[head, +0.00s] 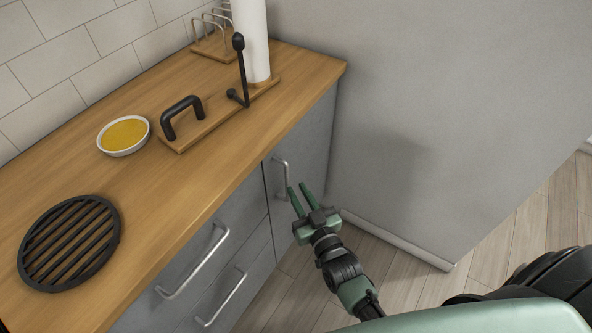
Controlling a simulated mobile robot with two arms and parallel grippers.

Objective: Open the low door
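The low door (310,150) is the grey cabinet front at the right end of the counter. It looks closed and has an upright metal handle (281,177) near its left edge. My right gripper (299,193) is in front of this door, its two green fingers apart and pointing toward the handle. The fingertips are close to the handle's lower part; I cannot tell whether they touch it. Nothing shows between the fingers. My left gripper is not in view.
Drawers with metal handles (196,262) are left of the door. The wooden counter (60,180) holds a black round trivet (68,243), a bowl with yellow contents (124,135), a board with a black handle, and a paper roll (251,40). A grey wall (440,90) stands close right of the door.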

